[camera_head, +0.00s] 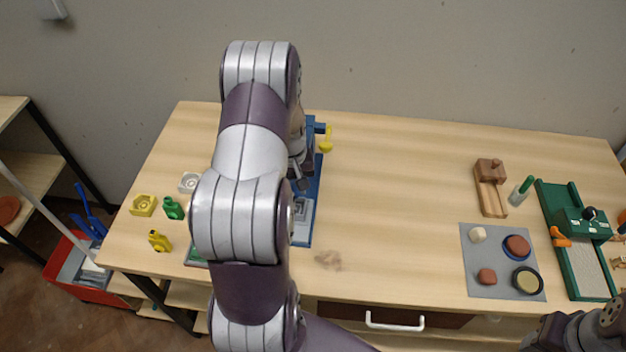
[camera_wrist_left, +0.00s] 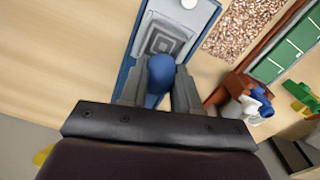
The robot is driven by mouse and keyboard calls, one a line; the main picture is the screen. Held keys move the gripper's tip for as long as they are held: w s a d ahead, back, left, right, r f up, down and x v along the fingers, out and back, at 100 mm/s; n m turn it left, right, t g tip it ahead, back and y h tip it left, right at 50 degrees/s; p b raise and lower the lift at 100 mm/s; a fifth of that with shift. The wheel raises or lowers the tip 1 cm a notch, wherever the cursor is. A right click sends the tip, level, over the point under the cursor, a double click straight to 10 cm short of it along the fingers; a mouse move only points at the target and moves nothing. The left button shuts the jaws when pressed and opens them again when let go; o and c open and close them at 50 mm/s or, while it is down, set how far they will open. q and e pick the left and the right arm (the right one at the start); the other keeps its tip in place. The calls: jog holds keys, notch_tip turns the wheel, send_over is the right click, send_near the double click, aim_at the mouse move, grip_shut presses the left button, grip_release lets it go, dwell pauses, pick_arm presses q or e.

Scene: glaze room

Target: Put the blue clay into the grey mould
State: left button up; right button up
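The blue clay (camera_wrist_left: 160,74) is a rounded lump between the fingers of my left gripper (camera_wrist_left: 158,88) in the left wrist view. Both fingers touch its sides. Beyond it is a grey plate (camera_wrist_left: 163,38) with nested square ridges, set in the blue press (camera_wrist_left: 128,64). In the head view my left gripper (camera_head: 301,172) is partly hidden behind my own arm, over the blue press (camera_head: 312,195). A light grey block with a hollow (camera_head: 188,182) stands left of my arm; it looks like a mould. My right gripper's fingers are not visible.
A yellow hollow block (camera_head: 143,205), a green piece (camera_head: 172,208) and a yellow piece (camera_head: 159,240) lie at the left. A grey mat (camera_head: 500,262) with several clay pieces and a green tool (camera_head: 583,262) are at the right. The table's middle is clear.

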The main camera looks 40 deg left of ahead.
pick_arm(q)
jog(key=shift+s+a+f, duration=0.1)
jog(key=shift+a, duration=0.05)
jog(key=shift+f, duration=0.1)
jog(key=shift+f+b, duration=1.45)
jog(key=shift+f, duration=0.65)
jog(key=shift+r+p, duration=0.1)
jog(key=shift+p, duration=0.25)
jog(key=shift+o, duration=0.5)
jog(key=o, duration=1.1)
